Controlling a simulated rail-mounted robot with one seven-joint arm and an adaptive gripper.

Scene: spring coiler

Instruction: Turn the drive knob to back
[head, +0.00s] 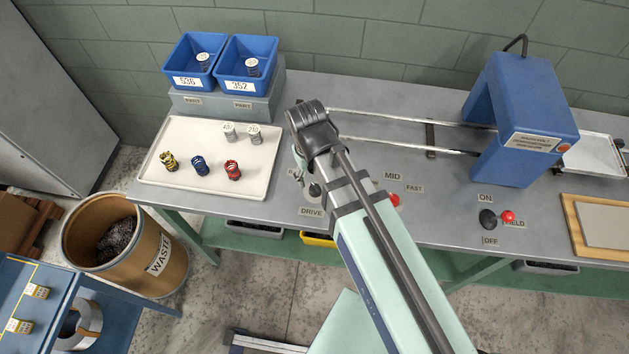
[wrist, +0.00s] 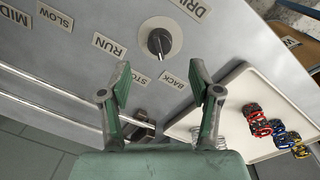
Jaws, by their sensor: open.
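The drive knob (wrist: 158,42) is a dark round knob on a pale disc in the grey bench top. In the wrist view, its RUN label (wrist: 108,44) is to the left, STOP (wrist: 141,76) below left and BACK (wrist: 175,84) below. A pale mark on the knob points roughly down, near STOP and BACK; I cannot tell exactly which. In the head view the knob (head: 314,190) is beside the DRIVE label (head: 312,212). My gripper (wrist: 159,74) is open and empty, its fingers apart from the knob. In the head view, my gripper (head: 298,172) is partly hidden by my arm.
A white tray (head: 150,180) with several springs lies left of the knob. A red knob (head: 393,200) near MID and FAST is to the right, partly behind my arm. Metal rods (head: 400,145) run behind to a blue machine (head: 515,120).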

